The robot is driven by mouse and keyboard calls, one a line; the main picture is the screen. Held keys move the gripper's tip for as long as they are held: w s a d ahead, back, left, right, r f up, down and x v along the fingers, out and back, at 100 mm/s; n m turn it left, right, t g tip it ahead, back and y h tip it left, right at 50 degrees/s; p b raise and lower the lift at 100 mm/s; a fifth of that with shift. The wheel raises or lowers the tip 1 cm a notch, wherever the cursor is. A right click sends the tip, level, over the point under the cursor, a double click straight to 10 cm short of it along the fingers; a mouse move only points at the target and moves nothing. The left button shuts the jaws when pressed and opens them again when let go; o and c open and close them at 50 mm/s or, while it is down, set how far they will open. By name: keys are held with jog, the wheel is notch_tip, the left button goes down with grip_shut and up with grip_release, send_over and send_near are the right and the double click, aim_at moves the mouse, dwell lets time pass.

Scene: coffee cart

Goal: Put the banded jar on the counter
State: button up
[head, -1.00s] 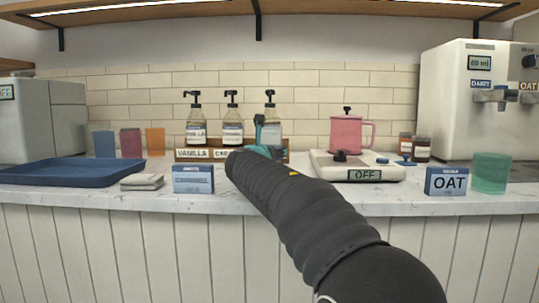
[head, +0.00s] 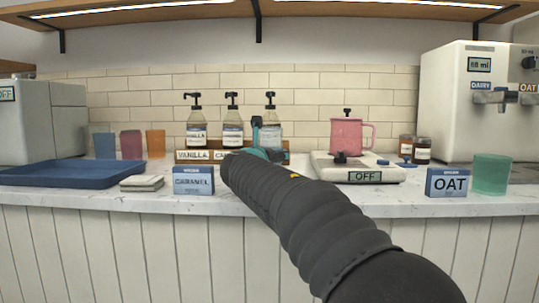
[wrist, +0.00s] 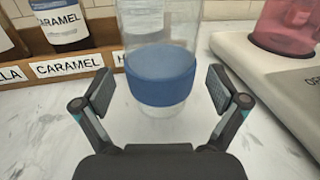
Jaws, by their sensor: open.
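The banded jar (wrist: 162,75) is clear with a wide blue band and stands upright on the pale marble counter (wrist: 45,130) in the wrist view. My gripper (wrist: 161,90) is open, with one finger on each side of the band. A gap shows between each finger and the jar. In the head view my gripper (head: 262,151) is in front of the syrup rack's right end, and my arm and gripper hide most of the jar there.
The wooden syrup rack (head: 193,155) with pump bottles stands close behind the jar. A white scale (head: 358,168) with a pink pitcher (head: 346,134) is to the right.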

jog(key=v, duration=0.9)
jog(key=shift+w+b, duration=0.1)
jog(key=shift+b, duration=0.2)
jog(key=shift+o, duration=0.3)
jog(key=shift+s+r, duration=0.1)
jog(key=shift+s, duration=0.15)
jog(key=p, duration=0.4)
send_near(266, 133)
jog(key=shift+g, duration=0.3)
jog(key=x, duration=0.7)
jog(key=shift+w+r+p, duration=0.25)
jog(key=shift+w+p, duration=0.05)
jog(key=shift+w, duration=0.05)
jog(key=shift+p+x, duration=0.4)
jog(key=shift+x, duration=2.6)
jog(key=shift+s+d+f, duration=0.1)
jog(key=shift+d, duration=0.05)
jog(key=c, duration=1.8)
